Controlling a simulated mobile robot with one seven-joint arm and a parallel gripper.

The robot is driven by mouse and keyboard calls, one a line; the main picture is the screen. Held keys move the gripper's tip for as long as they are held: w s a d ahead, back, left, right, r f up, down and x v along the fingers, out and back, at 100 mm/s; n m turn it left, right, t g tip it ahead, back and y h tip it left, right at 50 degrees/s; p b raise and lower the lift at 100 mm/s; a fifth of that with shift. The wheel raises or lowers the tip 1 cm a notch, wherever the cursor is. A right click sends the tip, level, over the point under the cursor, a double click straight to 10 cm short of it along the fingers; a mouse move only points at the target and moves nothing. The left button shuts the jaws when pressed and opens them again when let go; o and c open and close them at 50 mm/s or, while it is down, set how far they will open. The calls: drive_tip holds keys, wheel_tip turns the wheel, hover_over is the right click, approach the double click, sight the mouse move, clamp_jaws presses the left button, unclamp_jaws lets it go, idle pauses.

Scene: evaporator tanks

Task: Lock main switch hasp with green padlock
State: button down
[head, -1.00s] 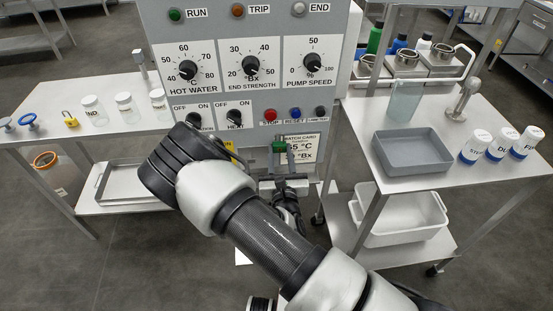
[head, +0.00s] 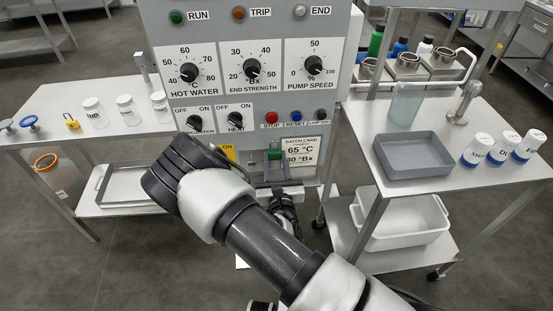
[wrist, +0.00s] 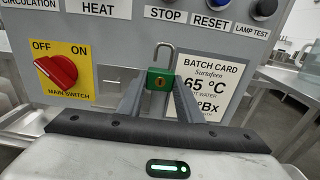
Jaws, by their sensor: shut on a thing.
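The green padlock (wrist: 160,80) is held between the two fingers of my gripper (wrist: 158,92), shackle upward. I cannot tell whether its shackle is open. The padlock also shows in the head view (head: 274,154), in front of the panel beside the batch card. The red main switch knob (wrist: 56,72) sits on a yellow plate (wrist: 82,80) marked OFF and ON, left of my gripper in the wrist view. The knob lies diagonally. My padlock is to the right of the plate, apart from it. I cannot clearly make out the hasp.
The batch card (wrist: 208,85) is on the panel just right of the padlock. Stop, reset and lamp test buttons are above. A yellow padlock (head: 71,123) stands on the left table with jars. A grey tray (head: 412,170) is on the right table.

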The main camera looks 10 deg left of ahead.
sight(253, 171)
drive_tip(key=shift+s+a+f+b, duration=0.1)
drive_tip(key=shift+a+f+b, duration=0.25)
drive_tip(key=shift+f, duration=0.25)
drive_tip(key=shift+s+a+f+b, duration=0.1)
drive_tip(key=shift+a+f+b, duration=0.25)
drive_tip(key=shift+f, duration=0.3)
drive_tip(key=shift+a+f+b, duration=0.2)
drive_tip(key=shift+f+b, duration=0.2)
drive_tip(key=shift+f, duration=0.2)
drive_tip(key=shift+a, duration=0.15)
drive_tip(key=shift+s+a, duration=0.2)
drive_tip(key=shift+a, duration=0.55)
drive_tip(key=shift+s+a, duration=0.2)
drive_tip(key=shift+a, duration=0.5)
drive_tip(key=shift+s+a, duration=0.2)
drive_tip(key=shift+a, duration=0.55)
drive_tip(key=shift+a, duration=0.15)
drive_tip(key=shift+f, duration=0.15)
drive_tip(key=c, duration=1.2)
unclamp_jaws()
drive_tip(key=shift+s, duration=0.2)
